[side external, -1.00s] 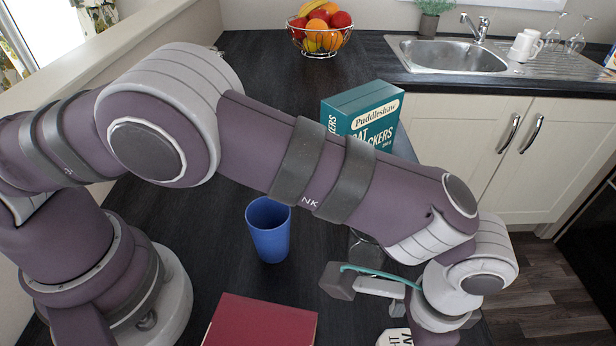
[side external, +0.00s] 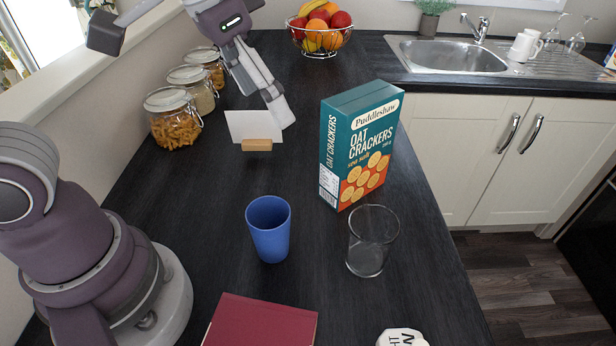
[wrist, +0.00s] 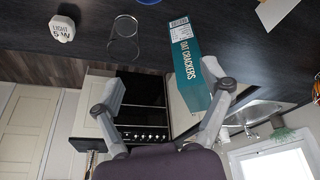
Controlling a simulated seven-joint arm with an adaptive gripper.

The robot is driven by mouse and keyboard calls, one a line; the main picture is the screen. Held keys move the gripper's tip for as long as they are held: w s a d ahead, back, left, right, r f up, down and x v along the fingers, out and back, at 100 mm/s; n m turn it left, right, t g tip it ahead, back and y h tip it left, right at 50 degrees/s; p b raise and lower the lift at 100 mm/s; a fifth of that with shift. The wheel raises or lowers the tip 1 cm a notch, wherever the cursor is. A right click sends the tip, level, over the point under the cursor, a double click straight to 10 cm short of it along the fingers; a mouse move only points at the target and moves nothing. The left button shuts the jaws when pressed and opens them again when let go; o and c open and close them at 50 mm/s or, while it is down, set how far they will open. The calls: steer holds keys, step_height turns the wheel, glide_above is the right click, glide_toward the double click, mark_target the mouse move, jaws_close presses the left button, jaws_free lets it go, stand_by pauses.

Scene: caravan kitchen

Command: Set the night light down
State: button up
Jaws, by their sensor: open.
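The night light (side external: 402,338) is a small white object with dark lettering. It is on the dark counter at the bottom edge of the side view, partly cut off. It also shows whole in the wrist view (wrist: 62,28), at the upper left. My gripper (side external: 270,103) is high at the upper left of the side view, far from the night light. In the wrist view my gripper (wrist: 168,90) has its two fingers wide apart, with nothing held between them.
A blue cup (side external: 268,230), a clear glass (side external: 371,242), an oat crackers box (side external: 360,145) and a red book (side external: 262,322) are on the counter. A white card in a wooden holder (side external: 257,145) is near my gripper. Jars (side external: 173,120) line the left wall.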

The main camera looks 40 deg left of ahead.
steer(key=s+a+f+n+t+y, duration=0.1)
steer(key=s+a+f+n, duration=0.1)
steer(key=s+a, duration=0.3)
steer(key=shift+a+f+n+t, duration=0.2)
steer(key=shift+a+n+t, duration=0.15)
steer(key=shift+a, duration=0.3)
